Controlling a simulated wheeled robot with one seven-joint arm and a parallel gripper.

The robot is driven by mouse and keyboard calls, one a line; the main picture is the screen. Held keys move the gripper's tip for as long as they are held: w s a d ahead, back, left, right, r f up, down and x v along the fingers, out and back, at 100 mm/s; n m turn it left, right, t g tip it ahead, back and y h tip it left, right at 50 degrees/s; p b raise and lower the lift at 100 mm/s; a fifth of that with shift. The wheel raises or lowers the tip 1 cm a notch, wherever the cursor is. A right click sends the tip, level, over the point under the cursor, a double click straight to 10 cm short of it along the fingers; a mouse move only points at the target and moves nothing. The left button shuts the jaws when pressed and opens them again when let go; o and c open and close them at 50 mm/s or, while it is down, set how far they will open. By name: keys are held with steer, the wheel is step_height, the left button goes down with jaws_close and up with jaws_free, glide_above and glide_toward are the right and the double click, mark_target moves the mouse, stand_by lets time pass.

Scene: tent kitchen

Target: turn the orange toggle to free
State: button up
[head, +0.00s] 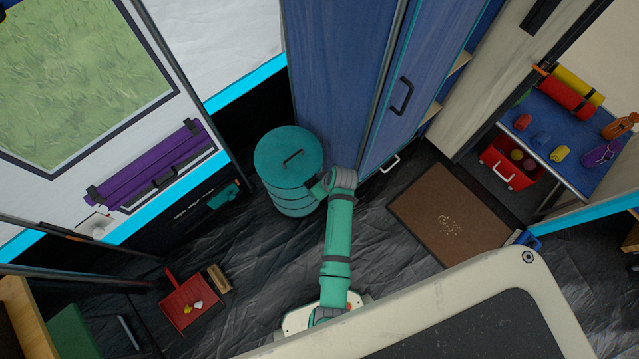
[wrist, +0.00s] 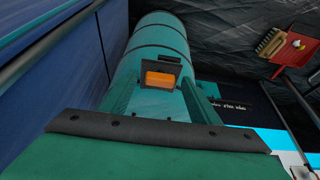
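The orange toggle (wrist: 160,79) shows in the wrist view as a small orange block in a dark frame on the side of a teal, ribbed drum (wrist: 160,38). The toggle is hidden there. My gripper (head: 318,187) is beside the drum's right side in the head view. In the wrist view my gripper's two teal fingers (wrist: 163,88) are apart, with the toggle seen between them. I cannot tell whether they touch it.
The tall blue cabinet (head: 335,70) rises close behind the drum. A red dustpan (head: 188,302) lies on the floor at lower left, with a brush beside it. A brown doormat (head: 450,208) lies to the right. Dark groundsheet between them is mostly clear.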

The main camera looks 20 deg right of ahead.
steer(key=shift+r, duration=0.1)
steer(key=v, duration=1)
steer(key=shift+r, duration=0.3)
steer(key=shift+s, duration=0.1)
steer(key=s+a+r+m+t+h, duration=0.1)
steer(key=s+a+m+t+h, duration=0.25)
steer(key=s, duration=0.75)
steer(key=s+a+r+t+y, duration=0.1)
steer(key=s+a+r+t, duration=0.3)
steer(key=r, duration=0.7)
steer(key=s+a+r+t+y, duration=0.1)
steer(key=s+a+r+t, duration=0.2)
steer(key=s+a+r, duration=0.5)
step_height(320, 180, up, 4)
steer(key=shift+a+f+m+t, duration=0.2)
steer(key=shift+a+m+t, duration=0.15)
steer(key=shift+a, duration=0.25)
steer(key=shift+s, duration=0.1)
